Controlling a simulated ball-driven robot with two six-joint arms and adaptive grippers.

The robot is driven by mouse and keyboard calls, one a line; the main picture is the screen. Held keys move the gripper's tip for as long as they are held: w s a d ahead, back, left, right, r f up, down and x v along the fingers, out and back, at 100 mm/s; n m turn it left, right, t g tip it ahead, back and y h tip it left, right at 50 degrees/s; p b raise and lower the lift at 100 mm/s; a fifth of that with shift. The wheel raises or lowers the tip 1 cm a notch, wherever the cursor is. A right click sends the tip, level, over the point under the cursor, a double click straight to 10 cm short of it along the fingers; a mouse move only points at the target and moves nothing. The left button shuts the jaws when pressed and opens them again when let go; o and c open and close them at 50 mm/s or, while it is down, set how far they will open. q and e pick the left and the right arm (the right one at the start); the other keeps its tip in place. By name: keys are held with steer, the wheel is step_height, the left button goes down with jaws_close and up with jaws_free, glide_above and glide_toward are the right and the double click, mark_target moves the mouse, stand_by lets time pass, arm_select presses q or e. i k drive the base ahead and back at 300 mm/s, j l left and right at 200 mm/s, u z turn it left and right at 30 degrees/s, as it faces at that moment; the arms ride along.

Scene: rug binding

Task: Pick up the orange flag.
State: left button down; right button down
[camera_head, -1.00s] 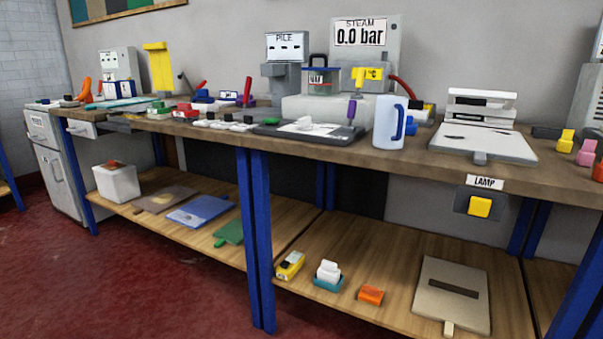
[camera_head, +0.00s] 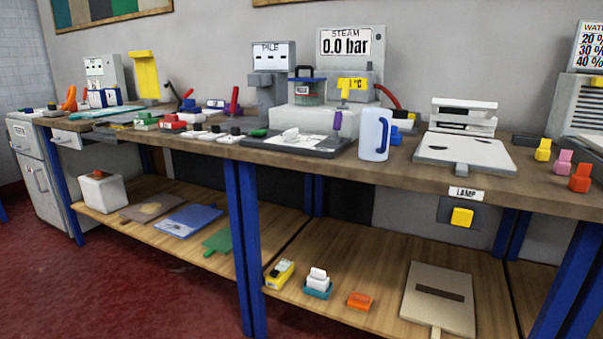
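No thing in view is clearly a flag. A small orange-red piece (camera_head: 580,178) stands at the right end of the bench top, beside a pink piece (camera_head: 562,161) and a yellow piece (camera_head: 543,149) of similar shape. An orange block (camera_head: 360,300) lies on the lower shelf. An orange curved object (camera_head: 69,98) stands at the far left end of the bench. I cannot tell which of these is the orange flag. Neither of my grippers shows in the view.
The wooden bench top (camera_head: 400,172) is crowded, with a white jug (camera_head: 374,136) and a grey press-like device (camera_head: 464,155) near the pieces. A lower shelf (camera_head: 335,262) and blue legs (camera_head: 247,250) are below. The red floor (camera_head: 110,285) in front is clear.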

mark_target(579, 182)
steer(key=z, duration=1.55)
